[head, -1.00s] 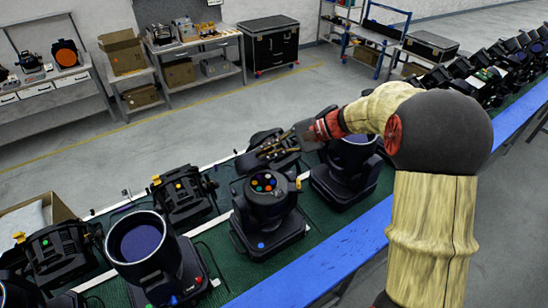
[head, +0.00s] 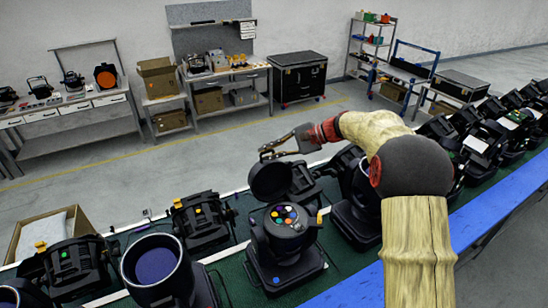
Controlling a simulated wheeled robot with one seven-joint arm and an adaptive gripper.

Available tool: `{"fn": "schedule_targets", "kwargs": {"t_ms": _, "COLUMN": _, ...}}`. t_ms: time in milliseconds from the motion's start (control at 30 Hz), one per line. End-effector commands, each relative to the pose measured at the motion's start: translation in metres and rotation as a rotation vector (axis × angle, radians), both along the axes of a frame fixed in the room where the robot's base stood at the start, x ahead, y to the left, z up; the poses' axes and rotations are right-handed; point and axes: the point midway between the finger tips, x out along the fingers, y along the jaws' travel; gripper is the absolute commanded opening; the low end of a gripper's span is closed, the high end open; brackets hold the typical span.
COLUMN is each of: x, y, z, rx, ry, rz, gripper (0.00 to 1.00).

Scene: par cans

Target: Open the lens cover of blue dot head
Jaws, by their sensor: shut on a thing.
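The blue dot head (head: 283,238) stands upright on the conveyor in the head view, with a blue dot on the front of its base. Its top face shows several coloured lenses, uncovered. A round dark lens cover (head: 270,181) stands raised at the back of that face, its disc facing me. My gripper (head: 268,153) reaches in from the right, its fingers at the cover's upper edge and shut on the lens cover. The exact contact is too small to make out.
A wide-lensed par can (head: 155,266) with a red dot stands to the left. Another dark fixture (head: 354,218) stands close on the right, under my arm. More fixtures line the green belt (head: 238,285). A blue rail (head: 350,290) runs along its near side.

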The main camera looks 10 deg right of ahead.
Motion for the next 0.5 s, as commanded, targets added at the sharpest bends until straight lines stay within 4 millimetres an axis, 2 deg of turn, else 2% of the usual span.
{"fn": "schedule_targets", "kwargs": {"t_ms": 33, "x": 0.0003, "y": 0.0039, "z": -0.0056, "rx": 0.000, "ry": 0.007, "rz": 0.008, "gripper": 0.00}}
{"fn": "schedule_targets", "kwargs": {"t_ms": 500, "x": 0.0038, "y": 0.0064, "z": -0.0084, "rx": 0.001, "ry": 0.011, "rz": 0.009, "gripper": 0.00}}
